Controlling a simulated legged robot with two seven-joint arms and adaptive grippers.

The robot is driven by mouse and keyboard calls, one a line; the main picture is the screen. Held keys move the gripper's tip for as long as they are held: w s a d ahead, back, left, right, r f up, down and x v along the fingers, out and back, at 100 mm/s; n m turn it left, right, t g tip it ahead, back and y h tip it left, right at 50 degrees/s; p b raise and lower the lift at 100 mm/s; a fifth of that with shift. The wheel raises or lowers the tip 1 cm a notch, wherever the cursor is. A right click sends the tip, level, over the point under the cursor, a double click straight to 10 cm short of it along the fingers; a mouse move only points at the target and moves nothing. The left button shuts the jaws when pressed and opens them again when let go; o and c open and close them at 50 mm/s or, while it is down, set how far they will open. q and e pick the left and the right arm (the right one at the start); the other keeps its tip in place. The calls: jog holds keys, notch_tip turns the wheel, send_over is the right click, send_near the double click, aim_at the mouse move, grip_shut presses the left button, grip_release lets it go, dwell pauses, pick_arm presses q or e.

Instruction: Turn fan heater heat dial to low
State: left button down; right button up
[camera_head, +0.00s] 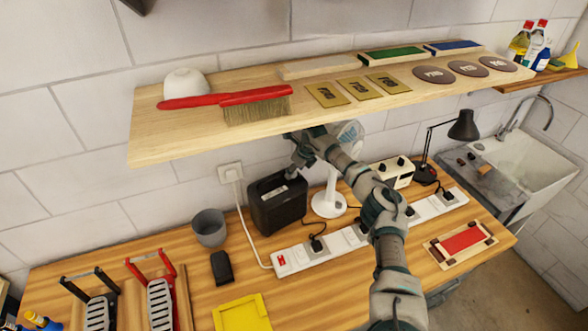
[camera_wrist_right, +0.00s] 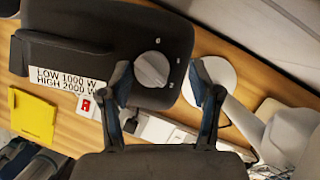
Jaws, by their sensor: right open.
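The fan heater (camera_head: 278,203) is a black box standing on the wooden bench under the shelf. In the right wrist view its top (camera_wrist_right: 95,45) shows with a grey round heat dial (camera_wrist_right: 151,69) and a white label reading LOW 1000 W, HIGH 2000 W. Small marks sit around the dial; they are too small to read. My right gripper (camera_wrist_right: 162,82) is open, with its fingertips either side of the dial in that view; I cannot tell whether they touch it. In the head view the right gripper (camera_head: 300,150) is over the heater's top, partly under the shelf edge. My left gripper is not in view.
A wooden shelf (camera_head: 150,140) with a brush and sanding discs overhangs the heater. A white fan (camera_head: 328,203) stands right beside it. A long power strip (camera_head: 293,260) lies in front, a grey cup (camera_head: 209,228) to the left. A yellow tray (camera_head: 241,314) is near the front edge.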

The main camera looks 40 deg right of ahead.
jog(key=shift+a, duration=0.3)
jog(key=shift+a+r, duration=0.15)
jog(key=shift+c, duration=1.4)
jog(key=shift+a, duration=0.1)
jog(key=c, duration=0.9)
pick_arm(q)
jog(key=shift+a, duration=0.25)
pick_arm(e)
jog(key=shift+o, duration=0.2)
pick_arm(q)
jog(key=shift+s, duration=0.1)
pick_arm(e)
jog(key=shift+s+d, duration=0.1)
jog(key=shift+d, duration=0.1)
jog(key=shift+n, duration=0.4)
jog(key=shift+n+y, duration=0.4)
jog(key=shift+n, duration=0.5)
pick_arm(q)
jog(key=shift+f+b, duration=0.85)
pick_arm(e)
jog(key=shift+d+n+g+y, duration=0.1)
jog(key=shift+n+g+y, duration=0.35)
jog(key=shift+n, duration=1.05)
